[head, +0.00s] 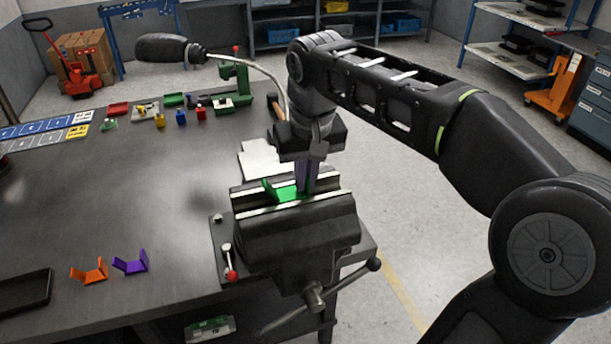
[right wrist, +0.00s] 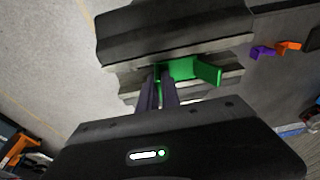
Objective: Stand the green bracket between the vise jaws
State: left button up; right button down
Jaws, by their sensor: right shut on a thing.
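The green bracket (head: 285,194) is between the two jaws of the vise (head: 290,234), low in the gap. It also shows in the right wrist view (right wrist: 183,69), with one leg sticking out to the right. My right gripper (head: 307,186) points down over the vise and is shut on the bracket. Its dark fingers (right wrist: 161,84) reach into the gap between the jaws. Whether the bracket touches the jaws or the bottom of the gap is hidden. My left gripper is not in the head view.
An orange bracket (head: 92,271) and a purple bracket (head: 131,263) lie on the workbench (head: 140,190) at the front left. A dark tray (head: 24,292) is at the left edge. A lamp (head: 165,48) and small coloured parts are at the back. The bench's middle is clear.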

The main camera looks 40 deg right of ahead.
jog(key=shift+f+b, duration=0.4)
jog(key=shift+f, duration=0.2)
dwell(1.1)
jog(key=c, duration=1.5)
grip_release()
jog(key=shift+r, duration=0.2)
jog(key=shift+r+p, duration=3.4)
jog(key=shift+r, duration=0.4)
